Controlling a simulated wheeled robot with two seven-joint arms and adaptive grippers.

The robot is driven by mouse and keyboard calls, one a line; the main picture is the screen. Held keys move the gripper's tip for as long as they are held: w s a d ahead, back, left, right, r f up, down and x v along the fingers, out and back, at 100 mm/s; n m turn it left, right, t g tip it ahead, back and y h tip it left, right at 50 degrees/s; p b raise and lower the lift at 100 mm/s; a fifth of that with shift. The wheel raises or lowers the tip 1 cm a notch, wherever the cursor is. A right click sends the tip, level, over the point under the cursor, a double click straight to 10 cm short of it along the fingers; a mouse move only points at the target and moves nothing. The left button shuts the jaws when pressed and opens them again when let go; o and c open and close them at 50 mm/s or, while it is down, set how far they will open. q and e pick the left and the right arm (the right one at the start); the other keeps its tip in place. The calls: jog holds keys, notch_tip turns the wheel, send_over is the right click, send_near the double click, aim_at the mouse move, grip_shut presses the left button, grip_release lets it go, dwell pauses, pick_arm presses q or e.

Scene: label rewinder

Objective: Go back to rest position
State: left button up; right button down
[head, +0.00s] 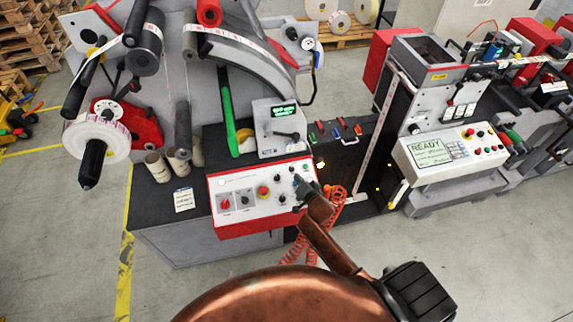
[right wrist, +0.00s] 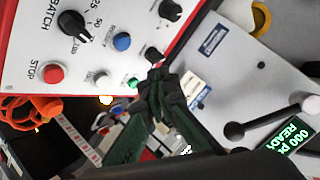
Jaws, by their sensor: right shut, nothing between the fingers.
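My right gripper (head: 299,184) is at the right part of the white, red-edged control panel (head: 236,196) of the label rewinder. In the right wrist view its dark fingers (right wrist: 157,76) are shut with nothing between them. The tips overlap a small black knob (right wrist: 155,55) near the panel's edge; I cannot tell whether they touch it. A red STOP button (right wrist: 53,73), a blue button (right wrist: 122,41), a green button (right wrist: 133,83) and a black BATCH dial (right wrist: 73,23) show on the panel. My left gripper is not in view.
A grey box with a lit green display (head: 284,113) and a black lever stands behind the panel. A coiled orange hose (head: 328,212) hangs close to my right arm. A label roll (head: 96,138) is at the left. A second machine (head: 440,148) reading READY stands right. Front floor is open.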

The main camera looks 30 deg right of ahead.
jog(key=s+a+r+n+g+y, duration=0.1)
jog(key=s+n+g, duration=0.35)
jog(key=s, duration=1.35)
jog(key=s+a+r+n+g, duration=0.15)
jog(key=s+n+g, duration=0.35)
jog(key=s, duration=1.3)
notch_tip(320, 180, down, 40)
jog(key=s+a+n+b, duration=0.1)
jog(key=s+n+b, duration=0.1)
jog(key=b, duration=0.7)
jog(key=s+f+b, duration=0.3)
jog(key=s+f, duration=0.6)
jog(key=f, duration=0.2)
jog(key=s+f+g+b, duration=0.1)
jog(key=s+f+b, duration=0.2)
jog(key=s+f, duration=0.6)
notch_tip(320, 180, down, 3)
jog(key=shift+s+a+f+y, duration=0.15)
jog(key=shift+s+a+y, duration=0.05)
jog(key=shift+s+y, duration=0.2)
jog(key=shift+g, duration=0.25)
